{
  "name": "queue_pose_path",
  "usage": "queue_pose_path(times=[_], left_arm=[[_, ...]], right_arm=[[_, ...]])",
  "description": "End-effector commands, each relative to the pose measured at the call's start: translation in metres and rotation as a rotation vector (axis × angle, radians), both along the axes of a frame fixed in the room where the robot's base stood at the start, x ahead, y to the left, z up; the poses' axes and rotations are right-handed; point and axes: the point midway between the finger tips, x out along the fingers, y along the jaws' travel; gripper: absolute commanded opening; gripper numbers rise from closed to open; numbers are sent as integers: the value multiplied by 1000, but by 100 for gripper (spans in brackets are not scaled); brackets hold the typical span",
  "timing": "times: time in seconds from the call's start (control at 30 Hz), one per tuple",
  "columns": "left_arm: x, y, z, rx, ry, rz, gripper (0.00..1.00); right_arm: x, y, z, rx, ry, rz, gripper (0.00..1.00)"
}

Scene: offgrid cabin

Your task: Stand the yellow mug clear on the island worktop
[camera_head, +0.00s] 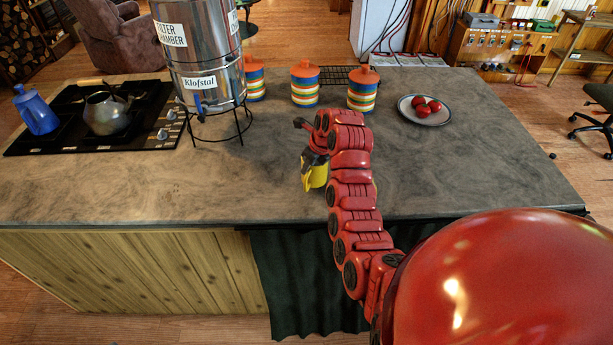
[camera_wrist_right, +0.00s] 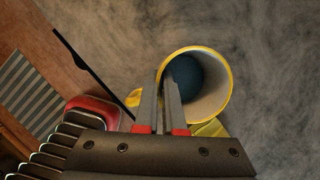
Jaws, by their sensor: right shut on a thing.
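The yellow mug (camera_head: 317,176) is near the front middle of the grey island worktop (camera_head: 480,165), partly hidden by my right arm. My right gripper (camera_head: 308,158) is at the mug and shut on it. The right wrist view shows the mug (camera_wrist_right: 214,98) from above, with a yellow rim, a pale inner wall and a dark blue round shape inside. The fingers (camera_wrist_right: 168,88) of my right gripper are at the left side of its rim. I cannot tell whether the mug touches the worktop. My left gripper is out of view.
A steel water filter (camera_head: 205,60) on a wire stand, a black hob (camera_head: 150,110) with a blue pot (camera_head: 36,112) and a kettle (camera_head: 105,115) are at left. Several striped jars (camera_head: 304,88) line the back. A plate (camera_head: 418,117) of red fruit is at right. The right worktop is bare.

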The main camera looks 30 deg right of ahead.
Motion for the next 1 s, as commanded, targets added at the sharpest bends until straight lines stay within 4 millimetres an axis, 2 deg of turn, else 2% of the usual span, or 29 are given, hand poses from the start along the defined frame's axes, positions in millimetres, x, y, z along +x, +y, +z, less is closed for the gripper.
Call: queue_pose_path(times=[0.23,0.3,0.43,0.53,0.8,0.83,0.9,0.97,1.0], left_arm=[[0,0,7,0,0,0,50],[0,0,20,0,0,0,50],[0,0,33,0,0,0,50],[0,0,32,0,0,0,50],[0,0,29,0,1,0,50],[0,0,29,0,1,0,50],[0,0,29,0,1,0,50],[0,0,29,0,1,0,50],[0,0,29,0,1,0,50]], right_arm=[[8,-3,1,0,1,0,0],[6,-1,-8,3,5,0,0],[6,-1,-29,4,5,1,0],[7,-1,-36,0,0,0,0],[7,-2,-39,-1,-1,1,0],[7,-2,-38,-1,0,1,12],[7,-2,-38,0,0,1,24],[7,-2,-38,0,0,1,35],[7,-2,-38,0,0,1,36]])
